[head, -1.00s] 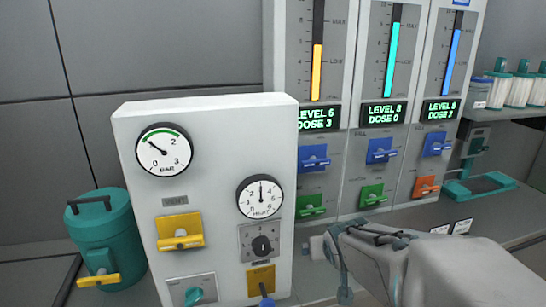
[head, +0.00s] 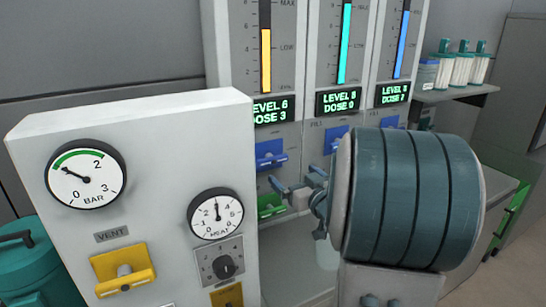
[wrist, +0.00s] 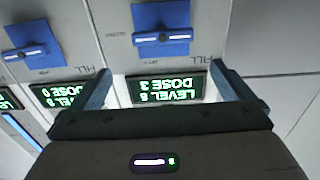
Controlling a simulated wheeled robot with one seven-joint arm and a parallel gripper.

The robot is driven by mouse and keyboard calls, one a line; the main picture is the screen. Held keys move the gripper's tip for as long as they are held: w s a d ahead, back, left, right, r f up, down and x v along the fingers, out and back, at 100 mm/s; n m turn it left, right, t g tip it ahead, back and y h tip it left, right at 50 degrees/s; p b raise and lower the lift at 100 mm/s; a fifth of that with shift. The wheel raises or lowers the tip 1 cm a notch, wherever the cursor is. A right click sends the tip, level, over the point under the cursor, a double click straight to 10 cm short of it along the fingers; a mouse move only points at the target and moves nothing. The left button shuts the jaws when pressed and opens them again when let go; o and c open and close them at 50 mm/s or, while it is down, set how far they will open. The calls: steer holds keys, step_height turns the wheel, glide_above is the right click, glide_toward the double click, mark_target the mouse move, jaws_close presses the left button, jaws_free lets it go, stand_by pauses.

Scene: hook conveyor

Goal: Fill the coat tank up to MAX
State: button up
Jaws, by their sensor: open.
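Three tank columns stand on the back panel, with yellow (head: 265,60), cyan (head: 344,45) and blue (head: 402,45) level bars. I cannot read which is coat. The yellow bar ends between LOW and MAX; its display (head: 271,109) reads LEVEL 6, DOSE 3. Under it are a blue fill handle (head: 270,153) and a green handle (head: 270,205). My gripper (head: 296,180) is open and empty before the columns. In the upside-down wrist view, the yellow column's display (wrist: 166,89) shows between my fingers (wrist: 160,68); its blue fill handle (wrist: 163,38) lies beyond the tips, apparently untouched.
A white gauge panel (head: 140,190) with pressure and heat dials stands at the front left. The cyan column's fill handle (wrist: 27,50) is close beside, in the wrist view. A teal canister (head: 35,265) is far left. A shelf (head: 455,93) with bottles is right.

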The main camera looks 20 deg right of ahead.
mark_target(275, 159)
steer(key=w, duration=0.4)
steer(key=w+p, duration=0.1)
steer(key=w, duration=0.3)
steer(key=w+a+p, duration=0.1)
steer(key=w, duration=0.3)
steer(key=shift+w, duration=0.2)
steer(key=shift+d, duration=0.1)
steer(key=c, duration=0.7)
